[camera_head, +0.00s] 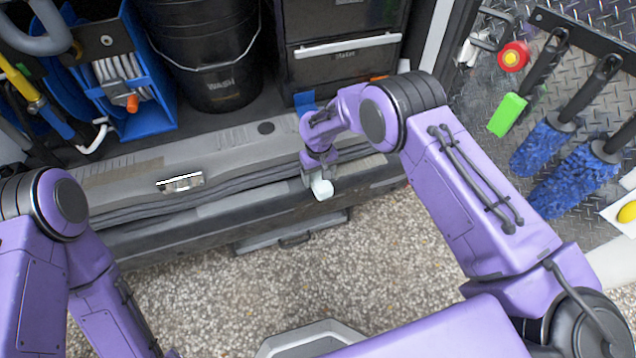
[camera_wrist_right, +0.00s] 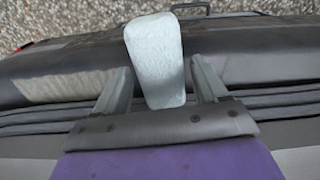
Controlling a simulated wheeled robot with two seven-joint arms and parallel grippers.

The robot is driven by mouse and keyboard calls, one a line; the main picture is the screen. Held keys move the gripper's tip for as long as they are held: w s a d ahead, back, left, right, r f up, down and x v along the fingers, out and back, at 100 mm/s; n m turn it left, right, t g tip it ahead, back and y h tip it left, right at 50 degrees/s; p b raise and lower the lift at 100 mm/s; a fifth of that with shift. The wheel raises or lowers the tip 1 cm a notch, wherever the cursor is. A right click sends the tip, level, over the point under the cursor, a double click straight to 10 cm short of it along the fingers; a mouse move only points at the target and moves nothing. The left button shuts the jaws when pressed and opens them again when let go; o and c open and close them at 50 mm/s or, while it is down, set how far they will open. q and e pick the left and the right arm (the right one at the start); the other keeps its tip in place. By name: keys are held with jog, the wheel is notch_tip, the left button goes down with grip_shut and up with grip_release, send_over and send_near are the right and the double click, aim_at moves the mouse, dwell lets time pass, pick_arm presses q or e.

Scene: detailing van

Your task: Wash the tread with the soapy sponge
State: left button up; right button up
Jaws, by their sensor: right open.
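A pale, whitish block that looks like the soapy sponge (camera_head: 322,189) is at the van's step edge. In the right wrist view the sponge (camera_wrist_right: 155,62) lies between the two fingers of my right gripper (camera_wrist_right: 162,85), which are apart with a gap showing on its sides. In the head view my right gripper (camera_head: 318,178) points down over the edge. The long grey and dark step (camera_head: 225,226), which looks like the tread, has dark grime and some paler patches. I cannot tell whether the sponge touches it. My left arm is at the left; its gripper is out of view.
A black wash bucket (camera_head: 210,60) and a blue hose rack (camera_head: 125,70) stand behind the step. Dark drawers (camera_head: 345,70) are at the back. Blue brushes (camera_head: 545,147) and a green-ended tool (camera_head: 507,115) hang on the right door. The speckled floor (camera_head: 390,260) in front is clear.

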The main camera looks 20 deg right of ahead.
aim_at(318, 177)
jog(key=c, duration=1.1)
jog(key=shift+r+p, duration=2.6)
jog(key=shift+r, duration=0.45)
